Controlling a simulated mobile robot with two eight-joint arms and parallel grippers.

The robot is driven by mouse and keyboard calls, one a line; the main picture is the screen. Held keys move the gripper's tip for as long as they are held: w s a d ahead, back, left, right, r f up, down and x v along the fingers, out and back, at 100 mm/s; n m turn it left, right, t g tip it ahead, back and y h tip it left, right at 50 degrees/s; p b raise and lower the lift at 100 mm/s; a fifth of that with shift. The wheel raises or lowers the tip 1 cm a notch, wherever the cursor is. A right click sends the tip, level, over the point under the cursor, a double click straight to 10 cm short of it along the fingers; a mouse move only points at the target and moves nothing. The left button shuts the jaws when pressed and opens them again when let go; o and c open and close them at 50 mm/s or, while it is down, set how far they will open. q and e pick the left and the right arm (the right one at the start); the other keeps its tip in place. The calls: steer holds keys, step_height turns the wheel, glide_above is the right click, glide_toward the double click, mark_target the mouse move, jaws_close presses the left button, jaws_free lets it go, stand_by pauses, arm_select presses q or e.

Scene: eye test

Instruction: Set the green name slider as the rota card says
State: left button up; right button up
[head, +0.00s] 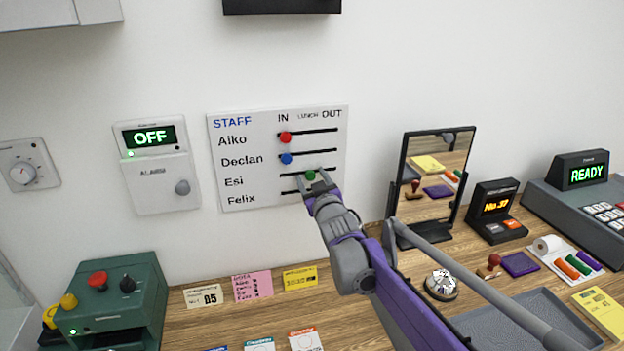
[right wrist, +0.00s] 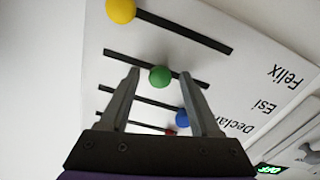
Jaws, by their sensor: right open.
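The white staff board (head: 230,180) hangs on the wall with names at left and IN, LUNCH and OUT along the top. The green slider (head: 310,176) is in Esi's slot, near its middle, under LUNCH; it also shows in the right wrist view (right wrist: 160,77). My right gripper (head: 315,179) is open at the board, one finger on each side of the green slider, with a gap on both sides. My left gripper is not in view.
Red (head: 285,137) and blue (head: 286,158) sliders stand at IN. Felix's yellow slider (right wrist: 121,10) is at the slot's OUT end, hidden by my gripper in the head view. A mirror (head: 433,180) stands right of the board. A bell (head: 441,285) is below my arm.

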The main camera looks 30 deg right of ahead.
jaws_close()
stand_by(1.4)
